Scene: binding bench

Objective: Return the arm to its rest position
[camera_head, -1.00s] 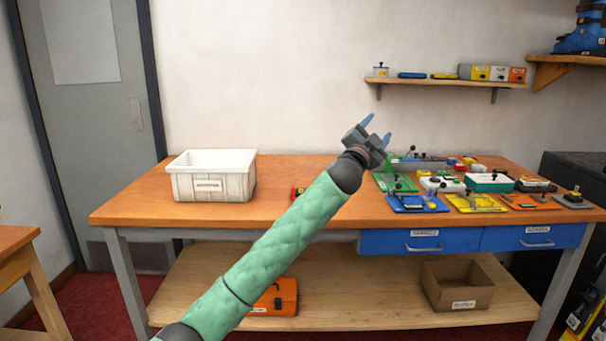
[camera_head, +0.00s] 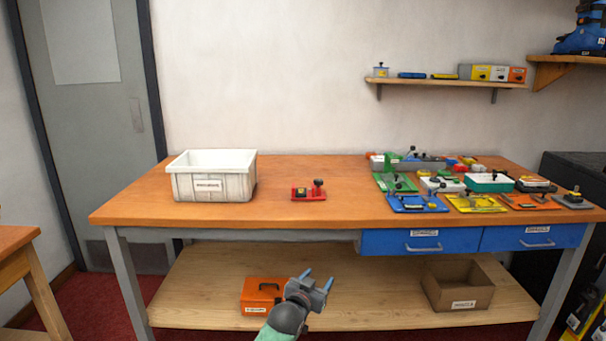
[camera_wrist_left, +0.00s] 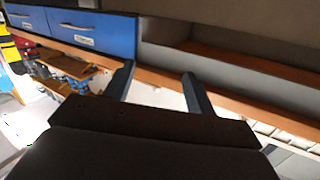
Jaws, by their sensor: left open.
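My left gripper (camera_head: 318,281) is low in the head view, in front of the bench's lower shelf. Its two blue-grey fingers are apart, with nothing between them. In the left wrist view, the open fingers (camera_wrist_left: 160,85) point towards the underside of the bench and its blue drawers (camera_wrist_left: 85,28). Most of my left arm is below the head view's edge. My right gripper is not in view.
The wooden bench (camera_head: 270,218) holds a white bin (camera_head: 213,184), a red fixture (camera_head: 308,194) and several coloured fixtures at right.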

